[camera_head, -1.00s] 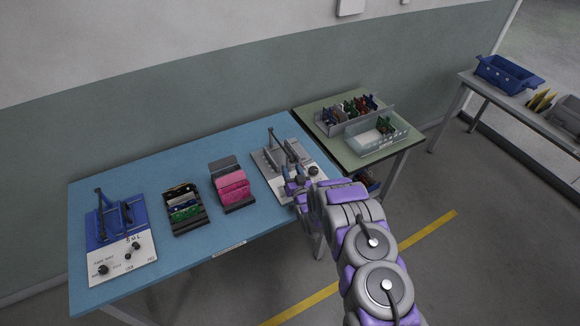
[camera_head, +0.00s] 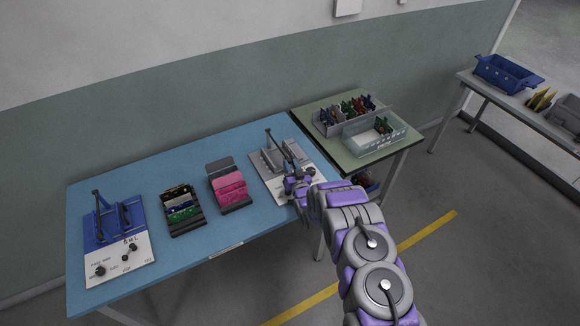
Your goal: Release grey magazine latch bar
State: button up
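The grey magazine fixture (camera_head: 262,163) stands at the right end of the blue table, on a pale base plate. Its dark latch bar (camera_head: 271,139) rises upright at the back of the grey part. My gripper (camera_head: 291,179) is at the front of this fixture, low over its base plate, beside the grey part. The fingers are small and partly hidden by my wrist, so I cannot tell whether they are open or touching anything.
A blue fixture (camera_head: 98,226) with a similar bar stands at the table's left. Racks with green boards (camera_head: 183,213) and pink boards (camera_head: 230,188) stand between. A green table (camera_head: 348,157) with a clear bin (camera_head: 361,140) adjoins at the right.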

jog(key=shift+d+r, duration=0.1)
jog(key=shift+d, duration=0.25)
jog(key=shift+c, duration=1.4)
jog(key=shift+a, duration=0.35)
grip_shut()
jog(key=shift+d, duration=0.1)
